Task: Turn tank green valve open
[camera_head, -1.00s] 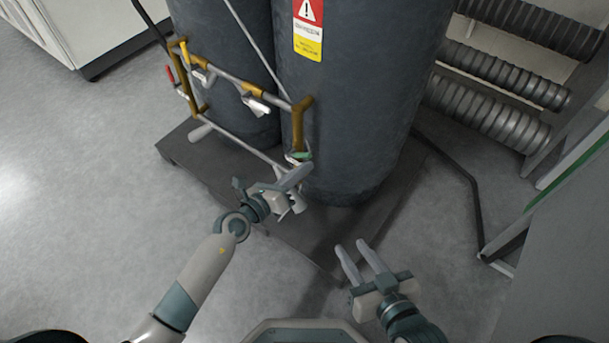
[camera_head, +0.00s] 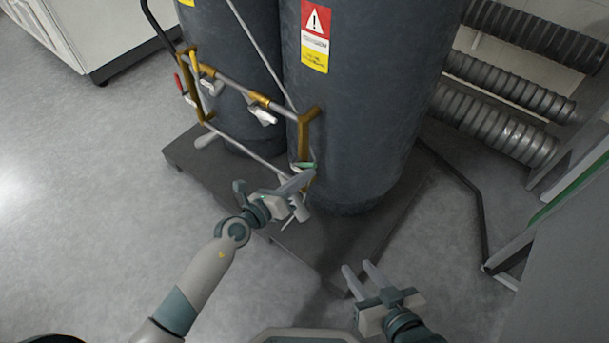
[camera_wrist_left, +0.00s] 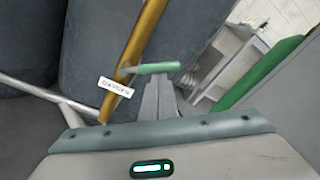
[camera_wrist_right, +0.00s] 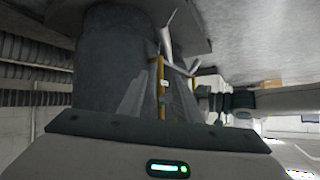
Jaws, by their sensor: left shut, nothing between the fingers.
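The green valve handle (camera_head: 304,165) sits low on the yellow pipe (camera_head: 303,138) at the front of the right dark tank (camera_head: 355,105). In the left wrist view the handle (camera_wrist_left: 158,68) lies roughly level, beside a white label on the yellow pipe. My left gripper (camera_head: 308,178) is just below the handle in the head view. Its fingers are together and empty, with the tips (camera_wrist_left: 160,82) at or very near the handle's underside; I cannot tell if they touch. My right gripper (camera_head: 359,267) is open and empty, low and to the right, away from the valve.
The tanks stand on a dark base plate (camera_head: 215,180). More yellow pipes with a red-handled valve (camera_head: 178,83) are at the left. Ribbed grey hoses (camera_head: 495,122) and a black bar frame are at the right. Floor at the left is clear.

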